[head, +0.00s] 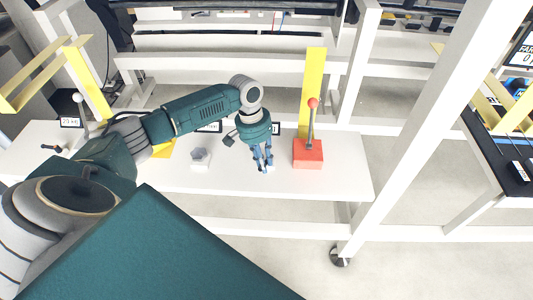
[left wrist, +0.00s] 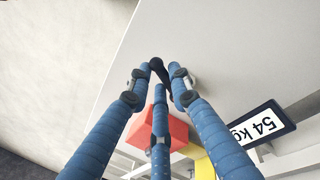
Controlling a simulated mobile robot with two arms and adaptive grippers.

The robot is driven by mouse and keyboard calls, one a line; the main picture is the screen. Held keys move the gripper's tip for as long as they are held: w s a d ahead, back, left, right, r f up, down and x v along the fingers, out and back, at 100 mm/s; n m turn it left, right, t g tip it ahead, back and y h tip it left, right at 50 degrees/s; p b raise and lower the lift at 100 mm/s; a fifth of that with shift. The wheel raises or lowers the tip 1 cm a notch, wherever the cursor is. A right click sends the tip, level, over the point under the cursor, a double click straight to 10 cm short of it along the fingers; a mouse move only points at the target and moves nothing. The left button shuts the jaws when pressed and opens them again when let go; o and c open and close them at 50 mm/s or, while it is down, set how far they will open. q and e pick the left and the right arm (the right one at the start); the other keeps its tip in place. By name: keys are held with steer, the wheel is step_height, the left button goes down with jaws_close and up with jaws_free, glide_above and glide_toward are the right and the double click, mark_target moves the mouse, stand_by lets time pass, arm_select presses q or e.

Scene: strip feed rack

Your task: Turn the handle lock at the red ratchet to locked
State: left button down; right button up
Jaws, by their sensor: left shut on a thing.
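The red ratchet (head: 308,159) is a red block on the white shelf, with an upright grey lever ending in a red ball (head: 313,102). In the left wrist view its red block (left wrist: 172,130) shows behind my fingers. My left gripper (head: 264,168) points down just left of the red block. Its fingertips (left wrist: 160,76) are closed around a small black handle (left wrist: 157,64), which looks like the handle lock. A pale bit of its base shows beside the fingers. The fingers cover most of the handle, so its turned position cannot be read. My right gripper is in neither view.
A grey knob on a white base (head: 200,157) stands left of my gripper. A yellow upright (head: 313,75) rises behind the red block. A "54 kg" sign (left wrist: 261,124) shows in the left wrist view. The white shelf (head: 345,182) is clear right of the block.

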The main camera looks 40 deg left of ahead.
arm_select(q)
steer(key=m, duration=0.1)
steer(key=a+m, duration=0.1)
steer(key=m, duration=0.1)
steer(key=shift+g, duration=0.3)
steer(key=m, duration=0.2)
steer(key=a+m, duration=0.1)
steer(key=shift+w+a+m+g, duration=0.1)
steer(key=shift+w+m+g, duration=0.15)
steer(key=shift+m+g, duration=0.05)
steer(key=m, duration=0.1)
steer(key=m+b, duration=0.1)
steer(key=a+m, duration=0.1)
steer(key=m, duration=0.1)
steer(key=shift+w+g+y+b, duration=0.3)
steer(key=shift+w, duration=0.1)
steer(key=shift+w+a+m, duration=0.3)
steer(key=shift+m, duration=0.7)
steer(key=shift+b, duration=0.3)
steer(key=c, duration=1.6)
jaws_free()
steer(key=shift+o, duration=0.2)
